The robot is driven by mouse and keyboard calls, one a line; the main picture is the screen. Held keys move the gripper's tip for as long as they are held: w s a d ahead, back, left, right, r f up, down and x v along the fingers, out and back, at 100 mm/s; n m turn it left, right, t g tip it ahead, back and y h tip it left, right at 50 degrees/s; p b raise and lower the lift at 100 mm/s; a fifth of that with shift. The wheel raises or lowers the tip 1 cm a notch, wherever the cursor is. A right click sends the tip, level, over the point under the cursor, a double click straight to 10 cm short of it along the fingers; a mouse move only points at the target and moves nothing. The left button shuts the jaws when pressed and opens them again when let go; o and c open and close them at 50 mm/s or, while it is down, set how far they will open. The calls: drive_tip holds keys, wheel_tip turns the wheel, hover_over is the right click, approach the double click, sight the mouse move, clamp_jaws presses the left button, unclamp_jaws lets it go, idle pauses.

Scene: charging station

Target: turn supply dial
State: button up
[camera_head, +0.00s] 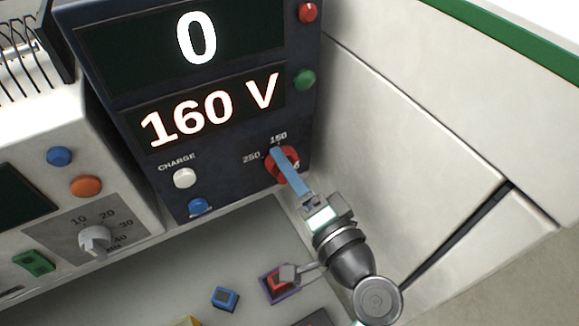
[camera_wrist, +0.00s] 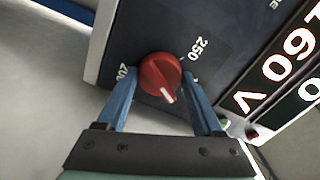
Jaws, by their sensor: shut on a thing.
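The supply dial is a red round knob (camera_head: 289,168) at the lower right of a dark panel, with 150 and 250 marks around it. In the wrist view the red dial (camera_wrist: 160,74) has a white pointer line and sits between the two blue fingers. My gripper (camera_head: 277,156) reaches it from the lower right and covers part of it. In the wrist view my gripper (camera_wrist: 158,76) is shut on the dial, one finger on each side. The display (camera_head: 210,108) above the dial reads 160 V.
The upper display (camera_head: 195,38) reads 0. A white charge button (camera_head: 184,178) and a blue button (camera_head: 198,206) sit left of the dial. A red button (camera_head: 308,12) and a green button (camera_head: 305,79) are above it. A pale wall (camera_head: 400,120) stands close on the right.

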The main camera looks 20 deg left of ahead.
drive_tip(key=o, duration=1.4)
drive_tip(key=shift+c, duration=0.2)
drive_tip(key=b+v, duration=0.4)
drive_tip(key=v, duration=0.9)
